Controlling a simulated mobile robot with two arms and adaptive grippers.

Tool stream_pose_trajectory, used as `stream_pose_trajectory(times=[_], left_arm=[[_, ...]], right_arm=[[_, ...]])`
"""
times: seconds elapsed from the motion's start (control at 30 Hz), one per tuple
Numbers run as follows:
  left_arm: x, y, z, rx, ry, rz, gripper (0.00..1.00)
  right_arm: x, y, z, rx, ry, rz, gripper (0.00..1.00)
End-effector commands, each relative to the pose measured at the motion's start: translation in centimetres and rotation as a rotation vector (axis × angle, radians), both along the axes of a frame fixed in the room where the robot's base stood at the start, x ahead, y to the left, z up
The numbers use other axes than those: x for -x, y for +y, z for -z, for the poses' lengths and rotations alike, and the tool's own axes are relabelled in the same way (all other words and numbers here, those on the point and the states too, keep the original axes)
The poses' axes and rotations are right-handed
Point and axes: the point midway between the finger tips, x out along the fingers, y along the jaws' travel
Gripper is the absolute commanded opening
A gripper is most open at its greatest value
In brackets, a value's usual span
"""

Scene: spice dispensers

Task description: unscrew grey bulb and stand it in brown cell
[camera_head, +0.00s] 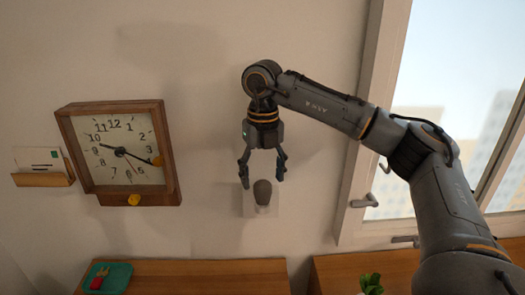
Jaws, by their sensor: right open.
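The grey bulb (262,192) sits upright on a pale square wall plate (261,208) in the head camera view. My right gripper (263,184) points down over the bulb with its jaws open. One finger is on each side of the bulb in the picture; I cannot tell whether they touch it. I see no brown cell clearly. My left gripper is not in view.
A wooden clock (122,152) hangs on the wall at left, beside a small wooden card holder (43,179). A window frame (372,150) is at right. Below are wooden surfaces (205,275), a green tray (117,277) with a red item, and a plant (371,284).

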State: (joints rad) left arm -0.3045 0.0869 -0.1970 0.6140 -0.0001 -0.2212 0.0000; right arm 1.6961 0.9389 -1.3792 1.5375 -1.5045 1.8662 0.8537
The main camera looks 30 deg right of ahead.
Motion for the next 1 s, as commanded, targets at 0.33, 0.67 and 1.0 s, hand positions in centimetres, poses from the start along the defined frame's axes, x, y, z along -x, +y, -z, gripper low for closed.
stream_pose_trajectory(times=[0.33,0.67,1.0], left_arm=[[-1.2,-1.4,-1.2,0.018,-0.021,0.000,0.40],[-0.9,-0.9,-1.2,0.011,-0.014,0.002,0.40],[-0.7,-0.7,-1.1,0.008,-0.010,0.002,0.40]], right_arm=[[0.0,0.0,3.3,0.000,0.000,-0.001,0.67],[0.0,0.0,3.5,-0.001,-0.001,-0.001,0.59],[0.0,0.0,3.5,-0.001,0.000,-0.001,0.27]])
